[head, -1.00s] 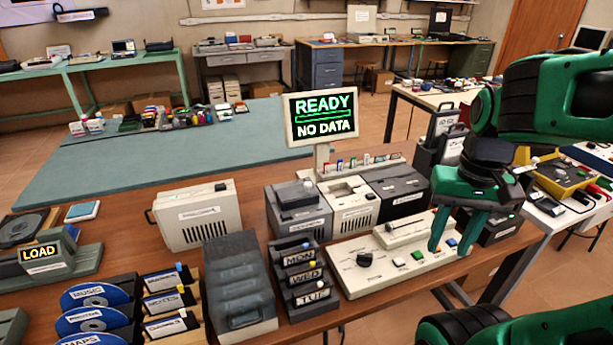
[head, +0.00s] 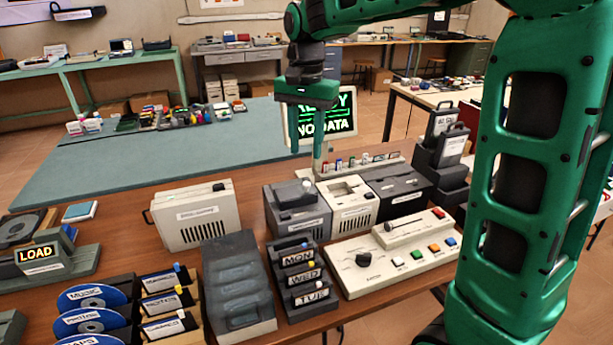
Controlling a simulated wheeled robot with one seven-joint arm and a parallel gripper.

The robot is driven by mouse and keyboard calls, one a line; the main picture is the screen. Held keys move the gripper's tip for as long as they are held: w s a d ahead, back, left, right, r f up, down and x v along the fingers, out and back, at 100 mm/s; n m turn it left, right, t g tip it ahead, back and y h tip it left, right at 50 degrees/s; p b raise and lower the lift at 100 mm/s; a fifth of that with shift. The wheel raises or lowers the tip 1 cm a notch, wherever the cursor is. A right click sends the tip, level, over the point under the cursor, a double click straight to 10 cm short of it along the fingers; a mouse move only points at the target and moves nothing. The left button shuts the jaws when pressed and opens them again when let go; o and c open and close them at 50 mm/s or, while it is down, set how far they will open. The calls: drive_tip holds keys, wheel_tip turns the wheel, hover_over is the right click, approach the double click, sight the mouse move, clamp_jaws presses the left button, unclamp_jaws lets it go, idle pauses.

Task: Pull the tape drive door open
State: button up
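Three low units stand side by side below the screen: a grey one (head: 298,217) with a raised block on top, a cream one (head: 355,213) with an opening in its top, and a dark grey one (head: 402,200). Their labels are too small to read, so I cannot tell which is the tape drive or make out its door. My gripper (head: 306,152) points down above and behind the grey unit, in front of the screen (head: 335,129). Its two green fingers are apart with nothing between them.
A cream control panel (head: 385,268) with a knob and coloured buttons is at front right.

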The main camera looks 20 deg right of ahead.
sight(306, 182)
wheel_tip(306, 182, down, 9)
drive_tip(key=shift+f, duration=0.1)
idle(0.3)
